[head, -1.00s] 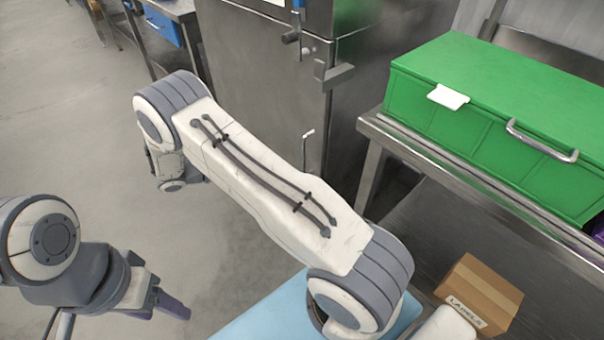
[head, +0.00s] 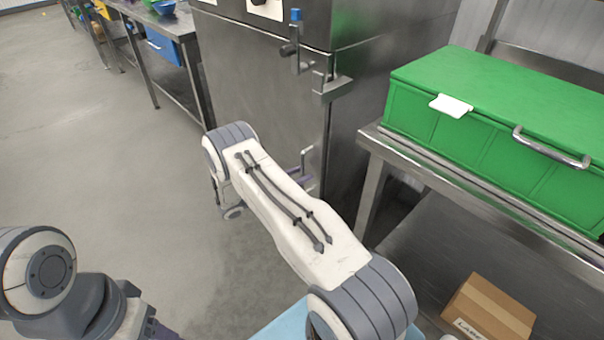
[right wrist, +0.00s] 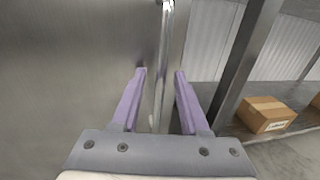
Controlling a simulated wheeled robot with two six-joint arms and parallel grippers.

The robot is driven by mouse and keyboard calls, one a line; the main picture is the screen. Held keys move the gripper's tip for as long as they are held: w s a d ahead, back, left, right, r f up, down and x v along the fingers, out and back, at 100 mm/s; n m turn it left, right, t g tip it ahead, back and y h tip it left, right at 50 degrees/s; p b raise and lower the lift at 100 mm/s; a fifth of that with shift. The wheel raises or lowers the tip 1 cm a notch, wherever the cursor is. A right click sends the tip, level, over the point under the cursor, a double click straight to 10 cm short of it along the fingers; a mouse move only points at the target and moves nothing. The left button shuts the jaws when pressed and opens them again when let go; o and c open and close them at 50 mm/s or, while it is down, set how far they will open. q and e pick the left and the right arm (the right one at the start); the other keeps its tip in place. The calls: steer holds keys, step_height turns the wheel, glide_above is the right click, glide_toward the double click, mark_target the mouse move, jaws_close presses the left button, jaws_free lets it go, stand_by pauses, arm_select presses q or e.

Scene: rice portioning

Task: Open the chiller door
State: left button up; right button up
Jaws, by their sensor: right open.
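The chiller (head: 265,85) is a tall steel cabinet at the top middle of the head view, and its door looks shut. Its upright bar handle (head: 306,157) is near the door's right edge, partly hidden by my right arm. In the right wrist view the handle (right wrist: 166,40) runs down between the two purple fingers of my right gripper (right wrist: 160,72). That gripper is open and the fingers stand on either side of the bar, not closed on it. In the head view only a bit of my right gripper (head: 309,184) shows by the handle. My left gripper (head: 163,335) is mostly cut off at the bottom left.
A steel table (head: 375,146) with a green lidded box (head: 480,95) stands right of the chiller. A cardboard box (head: 490,308) lies on its lower shelf. The floor (head: 110,170) left of the chiller is clear. Another bench with a blue drawer (head: 162,46) stands beyond.

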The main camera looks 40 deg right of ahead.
steer(key=shift+d, duration=0.35)
jaws_close()
stand_by(1.2)
